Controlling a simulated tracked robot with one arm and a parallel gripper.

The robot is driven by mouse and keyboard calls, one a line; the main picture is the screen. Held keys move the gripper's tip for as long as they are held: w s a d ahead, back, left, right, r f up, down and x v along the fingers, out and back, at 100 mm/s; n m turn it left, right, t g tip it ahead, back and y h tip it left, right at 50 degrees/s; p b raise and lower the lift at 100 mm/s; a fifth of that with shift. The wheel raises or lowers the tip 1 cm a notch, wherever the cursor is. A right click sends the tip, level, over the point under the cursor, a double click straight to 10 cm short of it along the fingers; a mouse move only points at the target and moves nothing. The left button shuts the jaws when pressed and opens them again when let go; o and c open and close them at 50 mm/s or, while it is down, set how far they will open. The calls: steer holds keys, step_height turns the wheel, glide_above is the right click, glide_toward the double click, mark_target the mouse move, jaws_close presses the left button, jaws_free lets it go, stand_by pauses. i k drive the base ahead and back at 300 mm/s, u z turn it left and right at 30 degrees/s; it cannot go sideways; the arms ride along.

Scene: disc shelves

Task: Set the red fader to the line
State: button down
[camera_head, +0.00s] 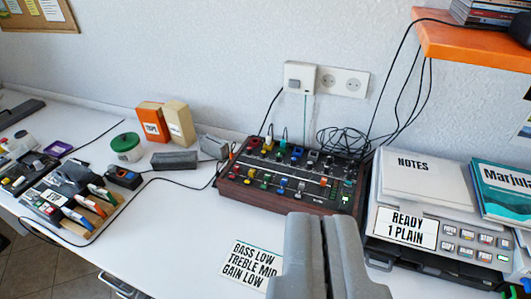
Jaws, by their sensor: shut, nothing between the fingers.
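The mixer (240,192) is a dark desk console with wooden sides, standing on the white table right of the middle. Several small coloured caps and knobs sit on its top. A small red-orange cap (323,182) shows toward its right side; I cannot tell for sure whether it is the red fader. My gripper (321,217) is shut and empty at the bottom, in front of the mixer's right part in the picture. It hides a little of the mixer's front edge and the table there.
A printer (420,262) labelled "READY 1 PLAIN" stands close to the mixer's right. A card (250,262) reading "BASS LOW TREBLE MID GAIN LOW" lies before the mixer. Cables (342,140) tangle behind it, and an orange shelf (470,45) juts out above. The table left of the card is clear.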

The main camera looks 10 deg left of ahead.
mark_target(237, 168)
steer(key=z, duration=0.1)
steer(key=k, duration=0.55)
steer(key=u, duration=0.7)
steer(key=i, duration=1.55)
steer(key=z, duration=0.5)
